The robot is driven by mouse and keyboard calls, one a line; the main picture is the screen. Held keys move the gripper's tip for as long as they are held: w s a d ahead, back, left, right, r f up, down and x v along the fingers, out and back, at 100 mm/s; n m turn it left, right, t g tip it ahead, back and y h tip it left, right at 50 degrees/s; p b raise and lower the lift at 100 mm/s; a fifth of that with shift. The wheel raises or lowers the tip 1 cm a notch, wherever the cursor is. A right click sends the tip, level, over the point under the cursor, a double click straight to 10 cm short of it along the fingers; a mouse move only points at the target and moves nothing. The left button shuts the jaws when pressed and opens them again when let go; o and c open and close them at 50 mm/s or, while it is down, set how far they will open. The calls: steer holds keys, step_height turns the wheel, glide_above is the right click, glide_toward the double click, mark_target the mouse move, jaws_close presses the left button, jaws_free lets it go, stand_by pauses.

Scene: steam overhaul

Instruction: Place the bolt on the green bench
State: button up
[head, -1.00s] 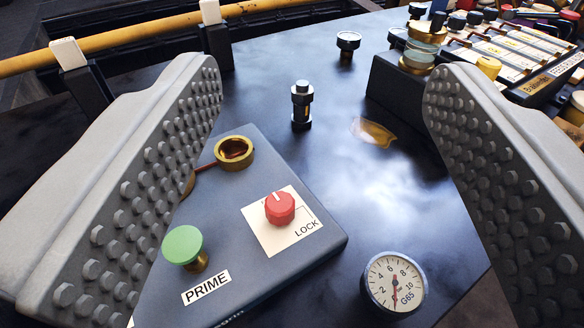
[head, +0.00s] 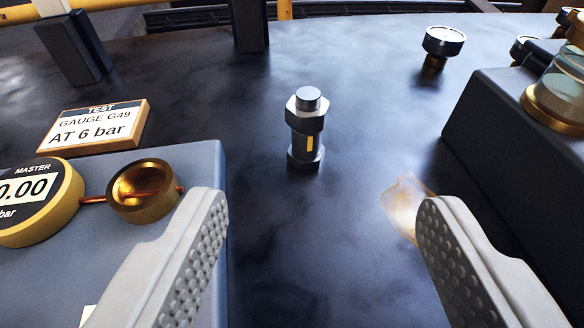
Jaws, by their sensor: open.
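The bolt (head: 306,128) stands upright on the dark bench top, a dark metal piece with a hexagonal collar near its top, a small yellow mark on its shank and a wider foot. My gripper (head: 322,215) is open and empty. Its two grey studded fingers show at the lower left and lower right, with the bolt beyond them and roughly between them in the picture. The fingers do not touch it. No green bench is seen in this view.
A blue-grey test box (head: 210,215) with a brass cup (head: 145,190) and a gauge (head: 35,203) is at left, a sign (head: 93,125) behind it. A dark box (head: 490,135) stands at right. A small gauge (head: 443,41) is behind.

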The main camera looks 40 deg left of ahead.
mark_target(307, 119)
steer(key=shift+g, duration=0.3)
steer(key=shift+s+f+x, duration=0.1)
steer(key=shift+f+x, duration=0.1)
steer(key=shift+x, duration=2.85)
steer(key=shift+s+f+x, duration=0.1)
steer(key=shift+f+x, duration=0.1)
steer(key=shift+x, duration=2.9)
steer(key=shift+s+f+x, duration=0.1)
steer(key=shift+f+x, duration=0.1)
steer(key=shift+x, duration=2.85)
jaws_close()
